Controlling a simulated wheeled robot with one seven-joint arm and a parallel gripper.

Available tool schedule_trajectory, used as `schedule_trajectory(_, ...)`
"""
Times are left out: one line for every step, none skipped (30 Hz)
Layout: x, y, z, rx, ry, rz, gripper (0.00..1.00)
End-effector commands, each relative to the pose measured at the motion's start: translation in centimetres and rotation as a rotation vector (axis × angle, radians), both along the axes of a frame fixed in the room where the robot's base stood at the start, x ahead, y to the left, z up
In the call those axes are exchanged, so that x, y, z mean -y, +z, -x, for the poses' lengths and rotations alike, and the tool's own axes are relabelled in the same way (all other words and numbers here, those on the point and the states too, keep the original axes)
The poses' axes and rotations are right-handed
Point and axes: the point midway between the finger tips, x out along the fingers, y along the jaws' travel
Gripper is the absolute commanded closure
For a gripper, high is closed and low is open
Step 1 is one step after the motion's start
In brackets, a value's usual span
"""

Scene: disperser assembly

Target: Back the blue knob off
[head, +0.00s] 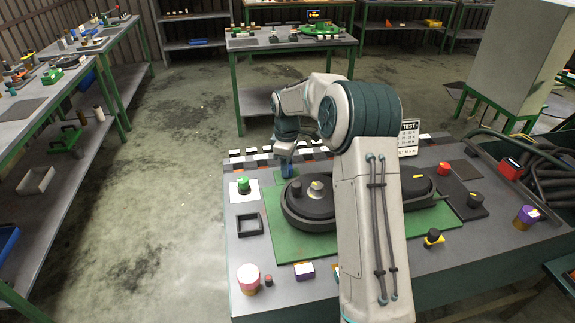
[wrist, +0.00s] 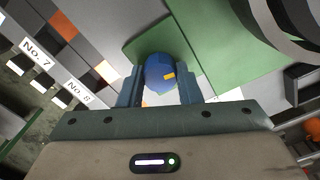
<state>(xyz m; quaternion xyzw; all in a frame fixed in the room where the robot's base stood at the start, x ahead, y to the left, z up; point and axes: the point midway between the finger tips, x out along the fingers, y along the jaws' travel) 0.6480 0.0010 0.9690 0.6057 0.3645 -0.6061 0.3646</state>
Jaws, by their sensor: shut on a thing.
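The blue knob (wrist: 158,76), round with a yellow-orange mark on its top, sits between the two fingers of my gripper (wrist: 160,82) in the wrist view. The fingers are shut on it, one on each side. In the head view my gripper (head: 286,168) points down at the back left of the workbench, by a small green pad. The knob is hard to tell apart from the blue fingers there. What lies under the knob is hidden.
A dark housing (head: 305,212) stands on a green plate (head: 290,250) just in front of my gripper. A green knob (head: 243,185) on a white pad and a black square frame (head: 249,224) are at left. A red knob (head: 444,168) is at right.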

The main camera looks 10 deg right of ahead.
Motion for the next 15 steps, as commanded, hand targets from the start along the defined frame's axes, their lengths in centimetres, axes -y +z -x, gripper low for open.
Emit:
schedule_trajectory(-0.03,0.15,-0.11,0.005,0.0,-0.001,0.92)
schedule_trajectory(-0.03,0.15,-0.11,0.005,0.0,-0.001,0.92)
schedule_trajectory(-0.03,0.15,-0.11,0.005,-0.001,-0.001,0.63)
schedule_trajectory(-0.03,0.15,-0.11,0.005,-0.001,-0.001,0.55)
schedule_trajectory(-0.03,0.14,-0.11,0.005,-0.001,-0.001,0.47)
schedule_trajectory(-0.03,0.13,-0.09,0.004,-0.001,-0.001,0.47)
schedule_trajectory(-0.02,0.12,-0.08,0.004,-0.001,0.0,0.47)
schedule_trajectory(-0.03,0.11,-0.07,0.004,-0.001,0.0,0.47)
schedule_trajectory(-0.03,0.09,-0.06,0.003,-0.001,-0.001,0.47)
schedule_trajectory(-0.02,0.08,-0.05,0.003,-0.001,-0.001,0.47)
schedule_trajectory(-0.02,0.07,-0.05,0.002,-0.001,0.0,0.47)
schedule_trajectory(-0.01,0.07,-0.04,0.001,-0.001,0.0,0.47)
schedule_trajectory(-0.01,0.09,-0.04,0.001,-0.001,0.0,0.47)
schedule_trajectory(-0.01,0.15,-0.04,0.002,-0.001,0.0,0.47)
schedule_trajectory(-0.01,0.32,-0.05,0.002,-0.002,0.0,0.47)
